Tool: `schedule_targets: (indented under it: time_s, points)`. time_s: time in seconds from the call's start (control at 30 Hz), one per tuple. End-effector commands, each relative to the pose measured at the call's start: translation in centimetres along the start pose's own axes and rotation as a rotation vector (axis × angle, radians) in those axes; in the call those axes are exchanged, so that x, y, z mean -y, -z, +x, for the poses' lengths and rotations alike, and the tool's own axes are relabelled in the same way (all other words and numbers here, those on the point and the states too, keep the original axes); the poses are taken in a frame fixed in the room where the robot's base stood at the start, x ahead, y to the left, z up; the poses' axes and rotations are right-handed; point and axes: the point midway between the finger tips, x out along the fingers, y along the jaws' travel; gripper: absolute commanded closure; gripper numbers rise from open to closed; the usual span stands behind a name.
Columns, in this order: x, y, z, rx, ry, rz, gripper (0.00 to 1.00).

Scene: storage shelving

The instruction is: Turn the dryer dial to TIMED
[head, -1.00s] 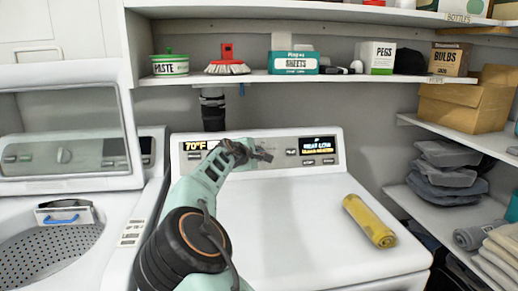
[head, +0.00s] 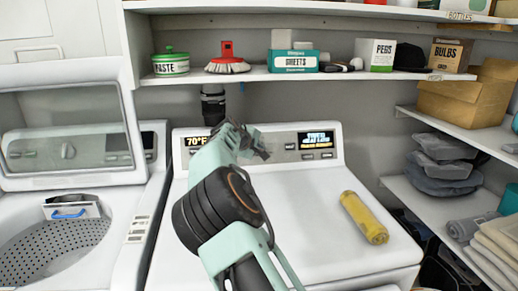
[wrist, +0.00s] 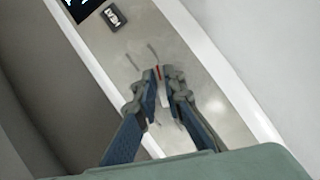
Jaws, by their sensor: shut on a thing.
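The white dryer (head: 330,232) stands in the middle of the head view, with a grey control panel (head: 283,140) along its back edge. My gripper (head: 264,152) is at the middle of this panel. In the wrist view my gripper (wrist: 159,88) has its two blue-grey fingers closed together against the panel (wrist: 182,62), shut on the dial. The dial is mostly hidden by the fingers; a red mark (wrist: 158,72) shows between the tips. Thin curved marks lie around it. The display text (head: 317,140) is too blurred to read, and the dial's setting cannot be told.
A yellow rolled item (head: 363,217) lies on the dryer top at right. A washer (head: 60,215) with its lid up stands at left. A shelf (head: 290,76) with boxes and a brush hangs above the panel. Shelves with folded cloths are at right.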

Motion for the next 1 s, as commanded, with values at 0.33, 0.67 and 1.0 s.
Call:
schedule_targets:
  time_s: [0.33,0.67,1.0]
  points:
    - [-0.1,0.1,0.0,-0.002,-0.001,0.003,0.86]
    - [0.0,0.0,0.0,-0.001,0.0,0.002,0.73]
    - [-0.1,0.2,-3.2,-0.005,0.0,0.003,0.73]
